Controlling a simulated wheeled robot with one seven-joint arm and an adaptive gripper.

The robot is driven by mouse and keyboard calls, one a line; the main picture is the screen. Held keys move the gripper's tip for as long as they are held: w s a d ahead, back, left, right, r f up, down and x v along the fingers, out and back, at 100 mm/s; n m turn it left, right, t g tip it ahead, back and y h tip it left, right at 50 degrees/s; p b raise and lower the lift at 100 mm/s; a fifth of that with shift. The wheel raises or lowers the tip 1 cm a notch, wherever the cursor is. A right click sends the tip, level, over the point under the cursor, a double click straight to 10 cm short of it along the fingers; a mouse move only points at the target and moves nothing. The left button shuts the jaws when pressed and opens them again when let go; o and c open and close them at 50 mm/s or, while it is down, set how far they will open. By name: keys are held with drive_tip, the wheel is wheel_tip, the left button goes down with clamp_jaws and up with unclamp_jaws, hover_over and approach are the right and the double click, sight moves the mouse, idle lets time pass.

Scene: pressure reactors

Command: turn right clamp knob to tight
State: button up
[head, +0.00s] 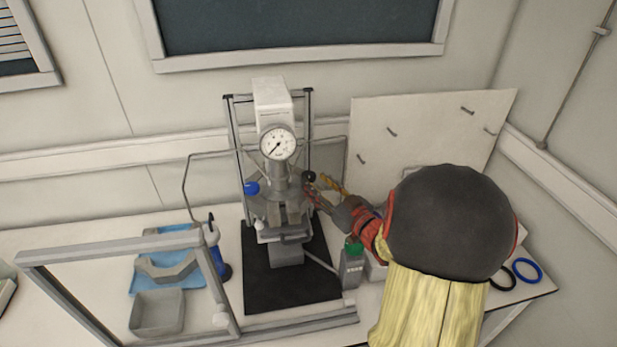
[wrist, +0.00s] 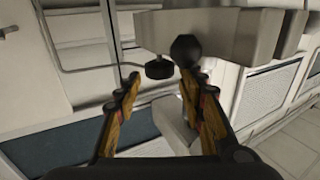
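The pressure reactor (head: 283,215) stands upright at the middle of the bench, with a round dial gauge (head: 278,142) on its front. A black knob (head: 309,176) shows on its right side. My gripper (head: 318,187) reaches in from the right, with its fingers close to that knob. In the wrist view my gripper (wrist: 160,86) is open, its yellow fingers well apart. A flat black knob (wrist: 160,68) shows beyond the gap between the fingertips. A black ball (wrist: 187,50) shows near the right fingertip; contact cannot be told. Nothing is seen between the fingers.
A blue knob (head: 251,188) is on the reactor's left. A green-capped bottle (head: 352,264) stands below my arm. A metal frame (head: 130,250) and a blue tray (head: 140,285) are at left. A pegboard (head: 430,125) leans behind my arm. Rings (head: 527,271) lie at far right.

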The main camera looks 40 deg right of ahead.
sight(313, 180)
drive_tip(key=shift+w+d, duration=0.15)
drive_tip(key=shift+w, duration=1)
drive_tip(key=shift+w+d, duration=0.15)
drive_tip(key=shift+w, duration=0.95)
drive_tip(key=c, duration=0.8)
drive_tip(key=shift+c, duration=0.5)
